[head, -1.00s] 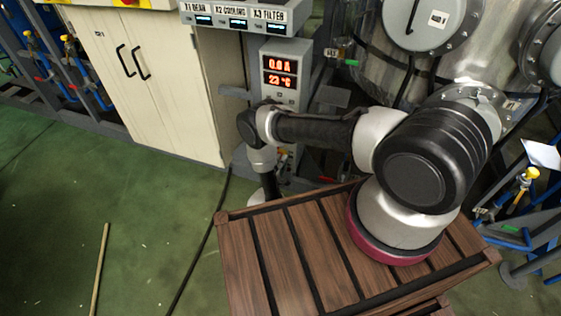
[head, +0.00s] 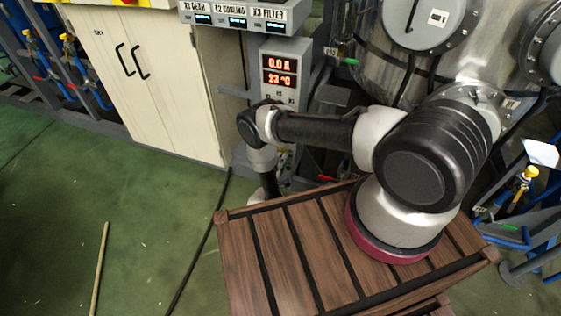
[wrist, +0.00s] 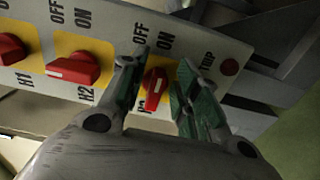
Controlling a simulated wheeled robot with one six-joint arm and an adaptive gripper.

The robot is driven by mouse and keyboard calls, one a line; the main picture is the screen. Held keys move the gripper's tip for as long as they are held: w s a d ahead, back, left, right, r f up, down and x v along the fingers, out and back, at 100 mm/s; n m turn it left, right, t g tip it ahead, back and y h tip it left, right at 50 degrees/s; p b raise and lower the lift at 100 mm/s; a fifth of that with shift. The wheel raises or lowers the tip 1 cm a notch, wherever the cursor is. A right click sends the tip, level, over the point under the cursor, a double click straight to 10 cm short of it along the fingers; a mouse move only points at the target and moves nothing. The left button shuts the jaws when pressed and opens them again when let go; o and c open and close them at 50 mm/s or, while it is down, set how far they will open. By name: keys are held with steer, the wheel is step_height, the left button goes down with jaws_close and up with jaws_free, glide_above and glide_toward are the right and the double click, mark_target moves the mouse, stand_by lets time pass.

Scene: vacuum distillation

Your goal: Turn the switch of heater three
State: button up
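In the wrist view, a grey panel (wrist: 205,48) carries a row of red rotary switches on yellow plates. The heater three switch (wrist: 153,90) is the rightmost; its label below is mostly covered by my finger. Its red handle points more up and down in the picture than the sideways handle of the H2 switch (wrist: 75,70). My gripper (wrist: 158,85) is open, with one green-padded finger on each side of this switch. A gap shows on both sides, clearer on the right. In the head view the switch is hidden behind my arm.
The H1 switch (wrist: 12,48) is further left, and a round dark red part (wrist: 229,67) is at the panel's right. In the head view, a display box (head: 280,72) reads 0.0 A and 23 °C. A slatted wooden crate (head: 290,255) stands below my arm.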

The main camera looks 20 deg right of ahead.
steer(key=v, duration=1.2)
stand_by(0.5)
